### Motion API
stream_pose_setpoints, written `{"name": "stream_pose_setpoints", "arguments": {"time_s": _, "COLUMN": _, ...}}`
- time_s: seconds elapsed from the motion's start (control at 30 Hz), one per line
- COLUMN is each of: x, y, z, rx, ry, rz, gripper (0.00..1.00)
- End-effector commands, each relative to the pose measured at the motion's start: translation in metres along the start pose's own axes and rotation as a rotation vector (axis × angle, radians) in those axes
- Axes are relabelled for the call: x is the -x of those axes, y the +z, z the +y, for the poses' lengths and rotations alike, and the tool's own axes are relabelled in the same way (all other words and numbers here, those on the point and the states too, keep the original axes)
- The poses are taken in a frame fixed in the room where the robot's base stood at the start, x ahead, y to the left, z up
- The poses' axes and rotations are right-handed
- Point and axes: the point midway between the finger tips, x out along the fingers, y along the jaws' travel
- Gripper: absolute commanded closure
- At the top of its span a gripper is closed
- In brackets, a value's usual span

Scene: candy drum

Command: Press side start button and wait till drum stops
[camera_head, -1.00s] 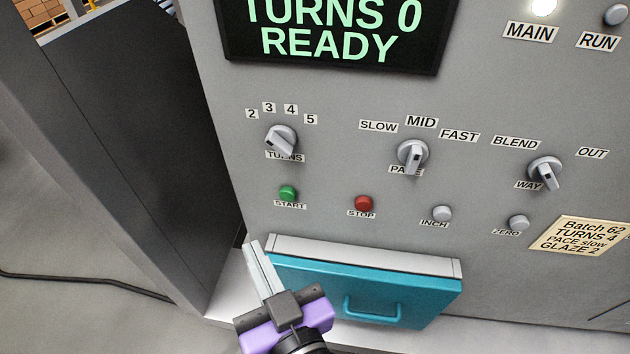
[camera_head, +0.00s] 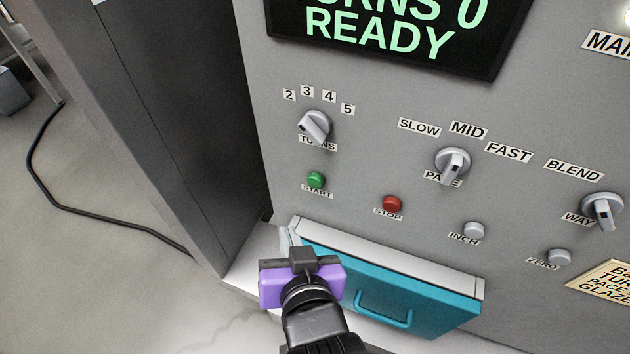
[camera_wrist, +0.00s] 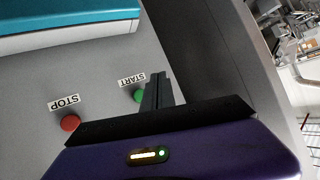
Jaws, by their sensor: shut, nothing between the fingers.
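The green START button (camera_head: 316,180) is on the grey panel, left of the red STOP button (camera_head: 392,203). The display (camera_head: 385,32) reads READY, with a turns count of 0 above. My gripper (camera_head: 286,240) is shut and empty, low in front of the panel, below START in the head view. Its wrist body hides most of the fingers there. I cannot tell whether the fingertips touch anything.
A teal drawer front (camera_head: 395,290) with a handle projects below the buttons, close to my gripper. TURNS (camera_head: 315,127), PACE (camera_head: 452,167) and WAY (camera_head: 602,212) knobs and INCH (camera_head: 474,230) and ZERO (camera_head: 559,257) buttons are nearby.

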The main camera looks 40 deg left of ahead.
Motion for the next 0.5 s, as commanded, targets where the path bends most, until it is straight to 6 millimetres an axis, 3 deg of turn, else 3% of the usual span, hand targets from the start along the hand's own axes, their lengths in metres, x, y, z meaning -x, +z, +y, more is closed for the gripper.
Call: {"name": "stream_pose_setpoints", "arguments": {"time_s": 0.5, "x": -0.043, "y": -0.031, "z": 0.032, "rx": -0.002, "ry": 0.001, "rz": 0.002, "gripper": 1.00}}
